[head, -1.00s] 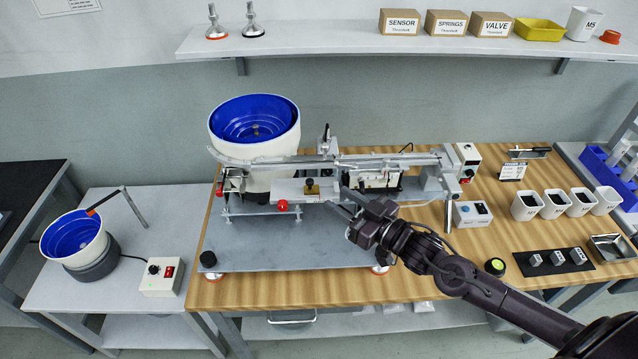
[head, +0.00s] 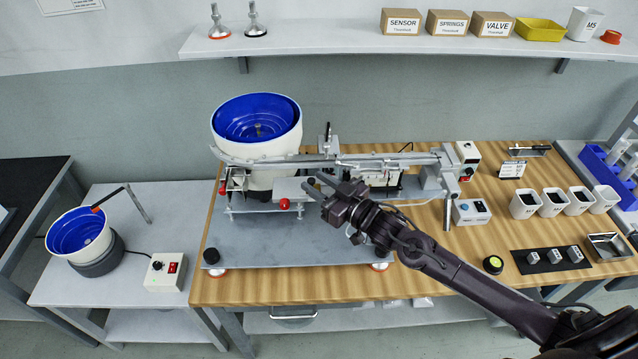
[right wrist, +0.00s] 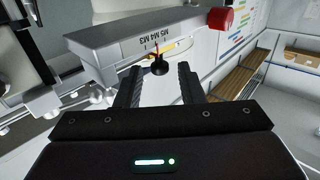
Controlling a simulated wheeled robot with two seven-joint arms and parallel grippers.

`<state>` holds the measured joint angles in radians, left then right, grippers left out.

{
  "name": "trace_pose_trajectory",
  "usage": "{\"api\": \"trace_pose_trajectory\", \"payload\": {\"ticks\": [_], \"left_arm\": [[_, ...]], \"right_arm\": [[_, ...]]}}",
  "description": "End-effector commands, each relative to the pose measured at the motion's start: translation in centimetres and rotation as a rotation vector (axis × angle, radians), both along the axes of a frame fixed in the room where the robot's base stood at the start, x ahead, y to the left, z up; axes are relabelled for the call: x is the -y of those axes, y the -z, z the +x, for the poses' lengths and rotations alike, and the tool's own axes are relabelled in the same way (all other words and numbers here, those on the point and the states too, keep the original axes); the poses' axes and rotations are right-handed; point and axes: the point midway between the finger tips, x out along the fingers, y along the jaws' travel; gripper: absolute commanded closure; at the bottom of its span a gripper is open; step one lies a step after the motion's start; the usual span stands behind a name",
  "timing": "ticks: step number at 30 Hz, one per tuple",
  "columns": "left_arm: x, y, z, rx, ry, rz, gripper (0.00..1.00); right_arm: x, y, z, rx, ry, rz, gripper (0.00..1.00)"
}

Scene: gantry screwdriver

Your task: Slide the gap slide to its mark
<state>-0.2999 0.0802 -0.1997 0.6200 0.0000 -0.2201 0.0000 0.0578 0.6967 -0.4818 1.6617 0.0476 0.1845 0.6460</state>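In the right wrist view, the gap slide shows as a small brass-yellow piece (right wrist: 178,48) with a black knob (right wrist: 158,66). It sits at the edge of a grey bar (right wrist: 105,45) marked M3, M4 and M5, with a thin red line near the slide. My right gripper (right wrist: 158,82) is open, its two dark fingers on either side of the knob with gaps visible. In the head view, my right gripper (head: 311,183) is at the right end of the light plate (head: 290,188) under the feeder rail and hides the slide. My left gripper is not in view.
A red knob (head: 284,204) sits at the plate's front edge. The feed rail (head: 380,158) runs just behind my gripper, and the blue feeder bowl (head: 257,118) stands behind left. A control box (head: 471,212) is at right. The grey base plate (head: 290,245) in front is clear.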

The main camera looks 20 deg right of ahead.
Motion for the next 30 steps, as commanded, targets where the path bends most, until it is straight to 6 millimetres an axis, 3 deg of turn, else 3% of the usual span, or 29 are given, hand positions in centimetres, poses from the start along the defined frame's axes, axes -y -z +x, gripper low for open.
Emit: {"api": "trace_pose_trajectory", "payload": {"ticks": [1,8,26,27,30], "left_arm": [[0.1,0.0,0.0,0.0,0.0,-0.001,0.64],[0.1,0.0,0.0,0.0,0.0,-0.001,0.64],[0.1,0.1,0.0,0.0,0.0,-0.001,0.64],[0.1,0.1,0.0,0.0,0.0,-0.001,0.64],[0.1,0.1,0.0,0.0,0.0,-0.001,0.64]], "right_arm": [[0.0,0.0,0.0,0.0,0.0,0.0,0.72],[0.0,0.0,0.0,0.0,0.0,0.0,1.0],[-1.0,0.0,0.2,0.001,-0.001,0.0,1.0],[-1.0,0.0,0.2,0.001,-0.001,0.0,0.8],[-1.0,0.0,0.3,0.001,-0.001,0.0,0.67]]}}
